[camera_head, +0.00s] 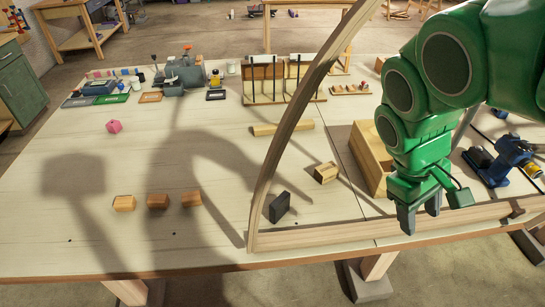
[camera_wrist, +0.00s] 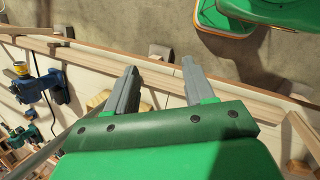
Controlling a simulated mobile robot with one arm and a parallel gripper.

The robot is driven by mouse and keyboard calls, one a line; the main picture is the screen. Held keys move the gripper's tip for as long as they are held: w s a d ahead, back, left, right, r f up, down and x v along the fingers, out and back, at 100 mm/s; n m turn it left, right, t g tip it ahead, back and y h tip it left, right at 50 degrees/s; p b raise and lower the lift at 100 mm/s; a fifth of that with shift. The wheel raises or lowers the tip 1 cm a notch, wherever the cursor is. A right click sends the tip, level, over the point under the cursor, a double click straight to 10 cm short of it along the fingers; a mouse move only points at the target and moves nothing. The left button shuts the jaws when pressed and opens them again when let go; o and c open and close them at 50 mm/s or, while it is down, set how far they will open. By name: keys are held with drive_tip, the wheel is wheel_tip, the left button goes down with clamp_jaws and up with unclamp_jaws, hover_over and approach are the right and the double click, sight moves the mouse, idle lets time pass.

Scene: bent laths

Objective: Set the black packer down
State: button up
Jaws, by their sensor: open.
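The black packer (camera_head: 279,207) is a small dark block. It stands on the table just inside the lower end of the bent lath (camera_head: 285,128), near the corner with the straight lath (camera_head: 370,228). I cannot tell if it touches the bent lath. My gripper (camera_head: 420,218) is open and empty, well to the right of the packer, over the straight lath. The wrist view shows the open fingers (camera_wrist: 160,88) with a wooden strip (camera_wrist: 150,70) beyond them. I do not make out the packer there.
Three small blocks (camera_head: 158,201) sit in a row at left. A blue tool (camera_head: 508,158) lies at right. The table's left middle is mostly clear.

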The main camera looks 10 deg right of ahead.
sight(280, 199)
drive_tip(key=w+a+f+n+t+y, duration=0.1)
drive_tip(key=w+a+f+n+y, duration=0.3)
drive_tip(key=w, duration=0.6)
drive_tip(key=w+f+n+t+h, duration=0.1)
drive_tip(key=w+f+n+t, duration=0.15)
drive_tip(key=w+n, duration=0.6)
drive_tip(key=a+f+n, duration=0.3)
drive_tip(key=a, duration=0.2)
drive_tip(key=w+a+f+n+g, duration=0.1)
drive_tip(key=a+f+n, duration=0.2)
drive_tip(key=a, duration=0.3)
drive_tip(key=w+a+f+n+y, duration=0.1)
drive_tip(key=a+f+n, duration=0.2)
drive_tip(key=a, duration=0.3)
drive_tip(key=shift+w+n, duration=0.1)
drive_tip(key=shift+n, duration=0.35)
drive_tip(key=shift+s+a+f+n+g, duration=0.15)
drive_tip(key=shift+s+a+n+g, duration=0.15)
drive_tip(key=shift+a, duration=0.2)
drive_tip(key=shift+f, duration=0.1)
drive_tip(key=shift+f, duration=2.4)
